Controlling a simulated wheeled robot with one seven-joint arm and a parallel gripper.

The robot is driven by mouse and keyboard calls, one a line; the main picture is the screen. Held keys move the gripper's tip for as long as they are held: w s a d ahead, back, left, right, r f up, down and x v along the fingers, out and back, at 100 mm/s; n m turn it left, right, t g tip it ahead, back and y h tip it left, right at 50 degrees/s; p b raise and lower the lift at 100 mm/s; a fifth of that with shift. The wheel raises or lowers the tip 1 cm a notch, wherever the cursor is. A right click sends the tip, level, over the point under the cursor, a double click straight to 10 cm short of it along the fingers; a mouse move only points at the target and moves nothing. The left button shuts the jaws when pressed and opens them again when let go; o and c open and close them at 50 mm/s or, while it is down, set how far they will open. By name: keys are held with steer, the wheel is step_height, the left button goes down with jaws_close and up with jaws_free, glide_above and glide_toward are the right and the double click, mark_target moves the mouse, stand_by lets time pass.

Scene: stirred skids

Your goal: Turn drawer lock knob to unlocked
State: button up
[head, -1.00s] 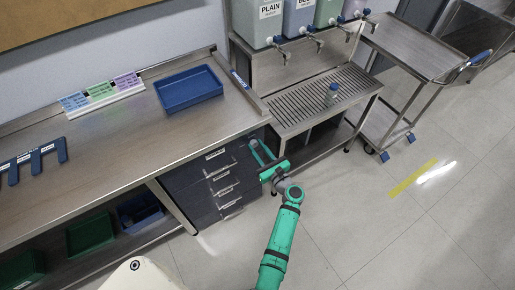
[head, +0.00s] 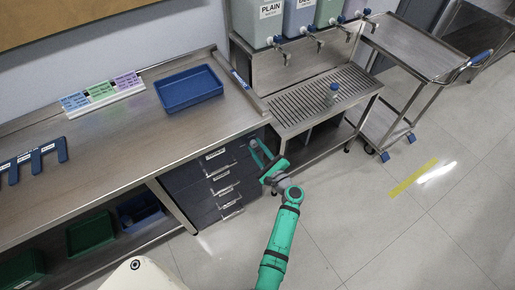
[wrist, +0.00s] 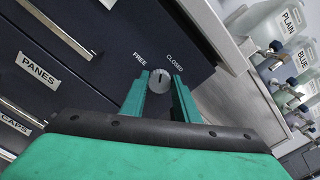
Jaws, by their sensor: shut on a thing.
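The round silver lock knob (wrist: 159,82) sits on the dark drawer cabinet front, with the printed words FREE (wrist: 140,59) to its upper left and CLOSED (wrist: 175,61) to its upper right. My gripper (wrist: 160,92) has its two green fingers on either side of the knob and is shut on it. Which word the knob's mark points to is too small to tell. In the head view my gripper (head: 261,152) reaches the right part of the dark drawer cabinet (head: 188,182); the knob is hidden there.
Drawers with bar handles and labels such as PANES (wrist: 38,69) lie left of the knob. A steel bench (head: 130,125) with a blue tray (head: 188,89) is above. A drain stand (head: 310,100) and a cart (head: 412,50) stand right. The floor (head: 360,230) is clear.

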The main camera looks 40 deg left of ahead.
steer(key=n, duration=0.4)
steer(key=shift+f+n, duration=0.15)
steer(key=shift+n, duration=0.15)
steer(key=n, duration=0.3)
steer(key=shift+s+n, duration=0.25)
steer(key=shift+n, duration=0.05)
steer(key=shift+f+n, duration=0.1)
steer(key=shift+n, duration=1.1)
steer(key=shift+a, duration=0.1)
steer(key=o, duration=1)
steer(key=shift+w, duration=0.1)
steer(key=v, duration=1.1)
steer(key=shift+w, duration=0.15)
